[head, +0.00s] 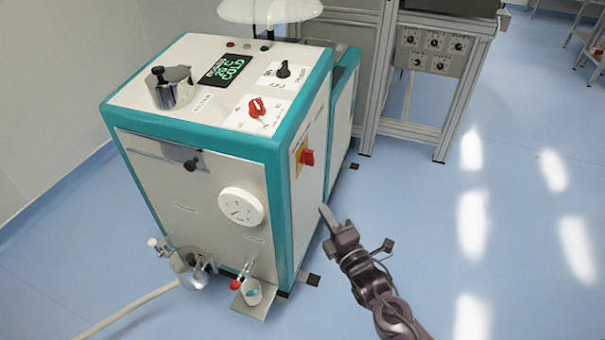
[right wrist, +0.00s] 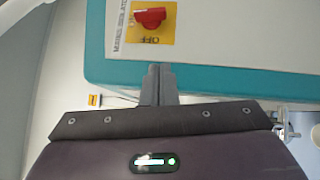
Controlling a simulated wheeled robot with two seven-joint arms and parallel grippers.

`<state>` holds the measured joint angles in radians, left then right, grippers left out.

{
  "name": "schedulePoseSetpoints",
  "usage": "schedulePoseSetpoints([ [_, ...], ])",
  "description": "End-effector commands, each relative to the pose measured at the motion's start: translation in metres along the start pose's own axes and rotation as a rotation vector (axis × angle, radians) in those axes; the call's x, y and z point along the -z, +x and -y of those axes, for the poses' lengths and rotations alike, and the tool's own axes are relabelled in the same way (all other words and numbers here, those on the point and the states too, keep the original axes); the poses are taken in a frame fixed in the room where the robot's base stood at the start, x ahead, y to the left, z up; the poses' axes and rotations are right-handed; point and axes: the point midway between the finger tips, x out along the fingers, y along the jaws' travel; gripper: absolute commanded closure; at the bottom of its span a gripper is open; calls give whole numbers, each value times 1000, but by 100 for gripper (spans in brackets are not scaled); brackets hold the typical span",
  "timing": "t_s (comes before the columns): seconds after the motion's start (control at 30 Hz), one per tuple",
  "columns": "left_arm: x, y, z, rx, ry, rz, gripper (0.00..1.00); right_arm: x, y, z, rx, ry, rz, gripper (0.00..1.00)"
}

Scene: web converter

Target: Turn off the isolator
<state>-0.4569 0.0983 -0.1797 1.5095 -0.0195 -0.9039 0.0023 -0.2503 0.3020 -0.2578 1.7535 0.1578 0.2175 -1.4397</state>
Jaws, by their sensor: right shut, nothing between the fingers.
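The isolator is a red rotary knob (head: 307,157) on a yellow plate, on the right side panel of the white and teal machine (head: 225,130). In the right wrist view the red knob (right wrist: 150,18) is at the top, its handle lying roughly sideways, with "OFF" printed on the yellow plate (right wrist: 153,39) below it. My right gripper (head: 327,213) is shut and empty, below and to the right of the knob in the head view. Its fingertips (right wrist: 159,72) are apart from the knob in the right wrist view. My left gripper is in neither view.
Another red knob (head: 257,107) and a black knob (head: 283,70) sit on the machine's top panel, beside a green-lit display (head: 226,70). A metal-framed unit (head: 425,62) stands behind. Blue floor (head: 520,230) on the right is open.

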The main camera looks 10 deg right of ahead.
Motion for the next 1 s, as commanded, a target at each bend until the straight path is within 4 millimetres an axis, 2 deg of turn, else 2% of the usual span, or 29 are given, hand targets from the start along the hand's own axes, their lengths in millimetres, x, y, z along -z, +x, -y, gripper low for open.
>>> schedulePoseSetpoints([
  [0.17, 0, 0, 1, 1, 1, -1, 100, 0, 2, 0, 1, 2, 1, 100],
  [0.27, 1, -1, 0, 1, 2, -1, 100, 0, 11, 1, 1, 2, 2, 100],
  [0.73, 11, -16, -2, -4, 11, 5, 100, 0, 105, 1, 1, 4, 0, 100],
  [0.8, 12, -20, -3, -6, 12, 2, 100, -11, 111, 1, 2, 1, 3, 100],
  [1.0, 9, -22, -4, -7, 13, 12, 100, -25, 125, 2, 3, 3, 1, 100],
])
